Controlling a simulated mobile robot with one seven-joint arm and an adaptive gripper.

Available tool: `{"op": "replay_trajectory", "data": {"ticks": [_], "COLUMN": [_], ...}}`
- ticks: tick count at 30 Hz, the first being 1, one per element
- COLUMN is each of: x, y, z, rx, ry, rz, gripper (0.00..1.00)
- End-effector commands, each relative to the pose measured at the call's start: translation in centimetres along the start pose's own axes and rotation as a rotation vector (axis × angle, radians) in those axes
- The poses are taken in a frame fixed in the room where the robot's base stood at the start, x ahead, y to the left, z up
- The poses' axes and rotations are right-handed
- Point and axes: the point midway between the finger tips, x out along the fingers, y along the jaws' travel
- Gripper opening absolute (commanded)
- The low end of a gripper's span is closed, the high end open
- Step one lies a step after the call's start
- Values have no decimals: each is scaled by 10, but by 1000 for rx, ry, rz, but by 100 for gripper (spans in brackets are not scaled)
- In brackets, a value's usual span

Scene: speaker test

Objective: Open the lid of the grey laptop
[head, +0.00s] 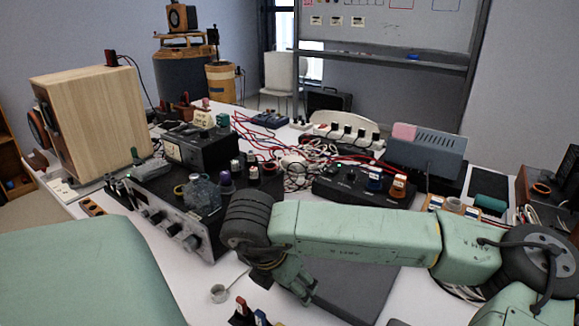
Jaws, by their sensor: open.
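A flat dark grey slab, which looks like the grey laptop (358,287) with its lid closed, lies on the white table near the front middle. My green arm passes over it and hides its far part. My gripper (306,296) points down at the slab's left side and is open, with nothing seen between its fingers. I cannot tell whether the fingertips touch the laptop or hover above it. The laptop's hinge and lid edge cannot be made out.
A silver-fronted amplifier (165,225) with loose items on top stands to the left, and a wooden speaker (95,115) behind it. A black control box (350,185) and tangled red cables (285,148) lie beyond my arm.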

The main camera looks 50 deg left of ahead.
Motion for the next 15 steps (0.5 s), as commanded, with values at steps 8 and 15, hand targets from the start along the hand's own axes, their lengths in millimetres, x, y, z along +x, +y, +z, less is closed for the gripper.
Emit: {"op": "replay_trajectory", "data": {"ticks": [8,15], "x": [14,14], "y": [0,0], "z": [0,0], "rx": [-1,-1], "ry": [0,0], "rz": [0,0], "gripper": [70,66]}}
